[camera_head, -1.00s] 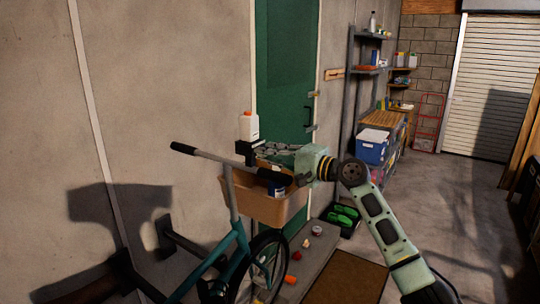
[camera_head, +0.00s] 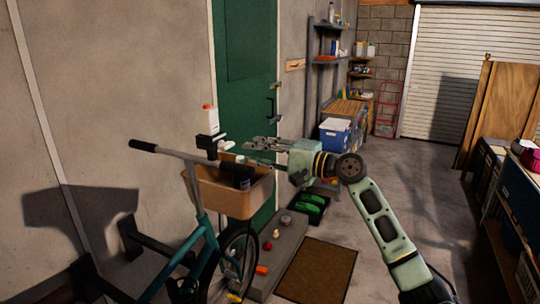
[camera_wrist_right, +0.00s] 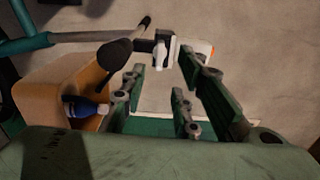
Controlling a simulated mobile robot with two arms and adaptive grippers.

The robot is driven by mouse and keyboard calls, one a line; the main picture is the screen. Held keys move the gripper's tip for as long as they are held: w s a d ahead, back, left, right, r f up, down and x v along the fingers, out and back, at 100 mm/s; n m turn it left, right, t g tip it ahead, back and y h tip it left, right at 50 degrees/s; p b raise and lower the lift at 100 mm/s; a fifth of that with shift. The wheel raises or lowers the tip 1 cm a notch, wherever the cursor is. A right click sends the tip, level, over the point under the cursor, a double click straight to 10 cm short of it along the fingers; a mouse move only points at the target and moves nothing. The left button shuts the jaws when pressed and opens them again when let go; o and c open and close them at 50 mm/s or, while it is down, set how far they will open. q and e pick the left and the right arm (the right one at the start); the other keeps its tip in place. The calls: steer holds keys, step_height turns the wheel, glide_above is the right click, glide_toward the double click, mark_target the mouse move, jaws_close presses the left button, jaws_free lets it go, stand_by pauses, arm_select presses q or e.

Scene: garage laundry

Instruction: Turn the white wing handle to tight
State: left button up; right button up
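In the wrist view the white wing handle (camera_wrist_right: 159,52) is a small pale upright piece on the front of a black block (camera_wrist_right: 142,46). In the head view the black block (camera_head: 206,143) shows behind the bicycle handlebar, with a small white part (camera_head: 224,143) at its right that looks like the handle. My right gripper (camera_head: 250,149) points left towards it from above the basket's right side. In the wrist view its green fingers (camera_wrist_right: 163,77) are spread with nothing between them, and the handle lies beyond the tips, apart from them. My left gripper is out of view.
The teal bicycle's handlebar (camera_head: 173,151) and tan basket (camera_head: 237,201) stand close below and left of the gripper. A dark blue item (camera_wrist_right: 85,108) sits in the basket. A white bottle with an orange cap (camera_head: 209,119) stands behind the block. A brown mat (camera_head: 317,272) lies on the floor.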

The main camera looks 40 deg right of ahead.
steer(key=shift+v, duration=1.75)
